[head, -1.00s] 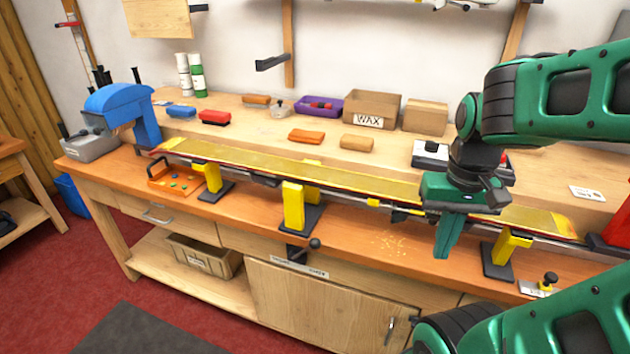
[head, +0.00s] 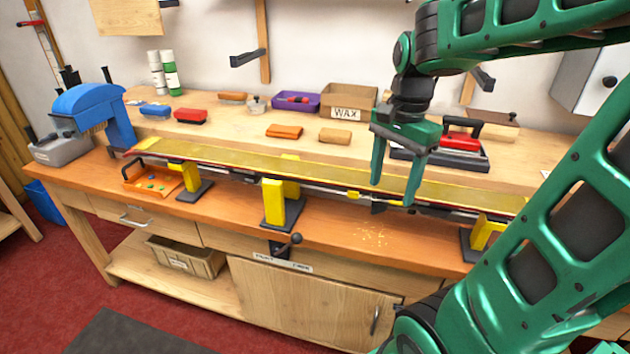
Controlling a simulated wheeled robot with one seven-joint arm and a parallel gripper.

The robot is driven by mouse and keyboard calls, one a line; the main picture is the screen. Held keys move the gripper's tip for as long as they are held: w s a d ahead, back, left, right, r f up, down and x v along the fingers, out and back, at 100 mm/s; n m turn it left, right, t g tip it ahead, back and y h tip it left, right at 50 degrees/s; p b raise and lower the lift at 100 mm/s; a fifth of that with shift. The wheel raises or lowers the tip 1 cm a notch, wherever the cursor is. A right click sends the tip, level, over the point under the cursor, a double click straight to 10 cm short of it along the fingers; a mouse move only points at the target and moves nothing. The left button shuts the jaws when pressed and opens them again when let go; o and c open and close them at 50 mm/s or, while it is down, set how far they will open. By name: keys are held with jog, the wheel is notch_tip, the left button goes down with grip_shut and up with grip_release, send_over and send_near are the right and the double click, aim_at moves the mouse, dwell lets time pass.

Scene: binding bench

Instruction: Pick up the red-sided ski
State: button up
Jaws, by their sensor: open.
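The red-sided ski (head: 320,174) lies flat, its yellow base facing up, across several yellow supports on the bench. A thin red edge shows along its near side. My gripper (head: 393,194) is open, with its two green fingers pointing down over the right part of the ski. One finger shows on each side in the picture, and the ski passes behind or between them; I cannot tell which. The right end of the ski is hidden behind my arm.
Yellow supports (head: 275,203) stand along the orange bench front (head: 340,235). A WAX box (head: 348,101), a purple tray (head: 292,103) and a red iron (head: 460,142) stand on the rear shelf. A blue clamp-like machine (head: 95,103) is at the left end.

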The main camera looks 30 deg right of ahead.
aim_at(341, 175)
jog(key=w+r+m, duration=0.1)
jog(key=w+m, duration=0.2)
jog(key=w, duration=0.1)
jog(key=w+a+r+m, duration=0.1)
jog(key=w+m, duration=0.3)
jog(key=w, duration=0.1)
jog(key=w+a+r+m, duration=0.1)
jog(key=w+m, duration=0.2)
jog(key=w, duration=0.2)
jog(key=shift+a+m, duration=0.2)
jog(key=shift+m, duration=0.2)
jog(key=shift+w+f, duration=0.1)
jog(key=shift+f, duration=0.1)
notch_tip(341, 175, down, 5)
jog(key=shift+a+f, duration=0.1)
jog(key=shift+f, duration=0.1)
jog(key=shift+w+a+f, duration=0.1)
jog(key=shift+w+f, duration=0.05)
jog(key=shift+f, duration=1.15)
jog(key=shift+w+a+f, duration=0.1)
jog(key=shift+w+f, duration=0.05)
jog(key=shift+f, duration=1.1)
jog(key=shift+r, duration=0.1)
jog(key=c, duration=0.8)
